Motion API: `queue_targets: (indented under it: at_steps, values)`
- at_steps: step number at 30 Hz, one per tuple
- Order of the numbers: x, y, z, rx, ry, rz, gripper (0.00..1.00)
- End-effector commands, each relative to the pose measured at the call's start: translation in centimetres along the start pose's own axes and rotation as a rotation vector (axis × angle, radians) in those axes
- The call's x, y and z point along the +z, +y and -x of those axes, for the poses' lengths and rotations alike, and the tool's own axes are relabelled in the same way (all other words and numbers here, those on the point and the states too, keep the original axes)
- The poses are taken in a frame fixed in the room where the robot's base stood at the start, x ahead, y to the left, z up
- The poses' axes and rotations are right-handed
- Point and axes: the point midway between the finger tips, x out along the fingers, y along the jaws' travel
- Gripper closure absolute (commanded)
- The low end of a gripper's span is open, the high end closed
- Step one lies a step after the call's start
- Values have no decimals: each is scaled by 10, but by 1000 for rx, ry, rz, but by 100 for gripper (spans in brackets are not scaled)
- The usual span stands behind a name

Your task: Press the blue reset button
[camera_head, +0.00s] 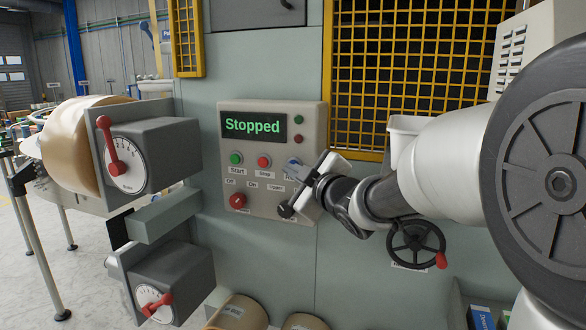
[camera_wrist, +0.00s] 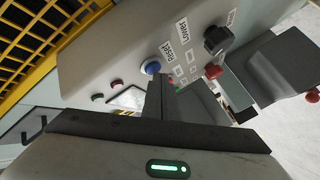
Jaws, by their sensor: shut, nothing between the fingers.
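The blue reset button (camera_wrist: 151,67) sits on the light grey control panel (camera_head: 270,117), beside its "Reset" label in the wrist view. My gripper (camera_wrist: 159,78) is shut and empty. Its dark fingertips appear right next to the blue button in the wrist view; I cannot tell whether they touch it. The panel's screen (camera_head: 253,126) reads "Stopped" in green.
A green start button (camera_head: 236,158) and red stop button (camera_head: 264,162) sit left of my gripper. A red knob (camera_head: 238,201) and a black knob (camera_head: 286,210) are below. A handwheel (camera_head: 416,247) is at lower right, yellow mesh (camera_head: 405,60) above.

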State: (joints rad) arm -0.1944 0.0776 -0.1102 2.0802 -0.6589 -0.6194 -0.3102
Motion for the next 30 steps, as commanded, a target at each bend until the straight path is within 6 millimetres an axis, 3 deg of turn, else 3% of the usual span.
queue_targets:
  at_steps: [17,30]
  values:
    - [-7,-8,10,0,2,0,100]
    - [-27,-29,38,1,3,0,100]
